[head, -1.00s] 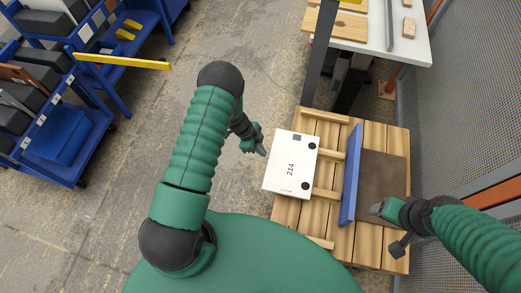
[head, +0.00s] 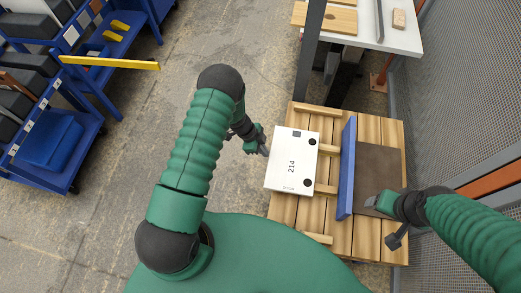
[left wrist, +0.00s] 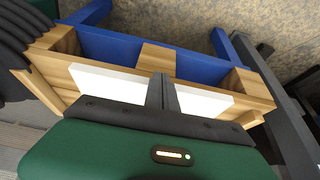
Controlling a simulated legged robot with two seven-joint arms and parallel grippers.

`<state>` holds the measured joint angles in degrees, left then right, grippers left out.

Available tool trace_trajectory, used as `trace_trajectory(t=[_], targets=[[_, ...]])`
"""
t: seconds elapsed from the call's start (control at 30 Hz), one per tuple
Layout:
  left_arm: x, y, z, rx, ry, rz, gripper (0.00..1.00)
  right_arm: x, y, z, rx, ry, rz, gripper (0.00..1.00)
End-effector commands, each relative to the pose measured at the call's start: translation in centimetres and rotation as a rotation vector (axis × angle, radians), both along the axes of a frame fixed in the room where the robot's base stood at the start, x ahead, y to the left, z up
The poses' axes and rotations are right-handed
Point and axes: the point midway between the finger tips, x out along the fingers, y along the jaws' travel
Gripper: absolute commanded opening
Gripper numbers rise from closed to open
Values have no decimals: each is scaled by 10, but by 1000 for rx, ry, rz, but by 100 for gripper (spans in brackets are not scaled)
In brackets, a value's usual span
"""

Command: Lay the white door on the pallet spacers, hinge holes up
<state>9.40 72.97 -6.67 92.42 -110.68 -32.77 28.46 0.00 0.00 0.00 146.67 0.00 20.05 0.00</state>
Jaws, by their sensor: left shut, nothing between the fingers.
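The white door (head: 290,160), marked 214, lies flat on the wooden spacers (head: 329,150) of the pallet (head: 282,210). Two dark round hinge holes face up along its right side. Its left edge overhangs the pallet slightly. My left gripper (head: 265,151) is shut and empty at the door's left edge, touching it or very close. In the left wrist view its fingers (left wrist: 162,94) stand in front of the white door's edge (left wrist: 110,84). My right gripper (head: 373,203) is over the brown mat at the pallet's right; its jaws are too small to read.
A blue upright fence (head: 347,165) stands right of the door, with a gap between. The brown mat (head: 378,170) lies beyond it. A white table (head: 385,40) is behind, a mesh wall (head: 460,100) at right, and blue shelving (head: 50,140) at left. Floor between is clear.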

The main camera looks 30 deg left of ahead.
Motion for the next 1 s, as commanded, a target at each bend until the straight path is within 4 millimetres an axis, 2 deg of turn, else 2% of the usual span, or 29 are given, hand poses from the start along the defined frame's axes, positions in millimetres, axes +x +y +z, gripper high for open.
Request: trace_trajectory(t=[0.7, 1.0], targets=[[9, -36, 0, -2, 2, -2, 0, 0, 0, 5, 0, 0, 0, 67], [11, -44, 0, -1, 2, -1, 0, 0, 0, 6, 0, 0, 0, 67]])
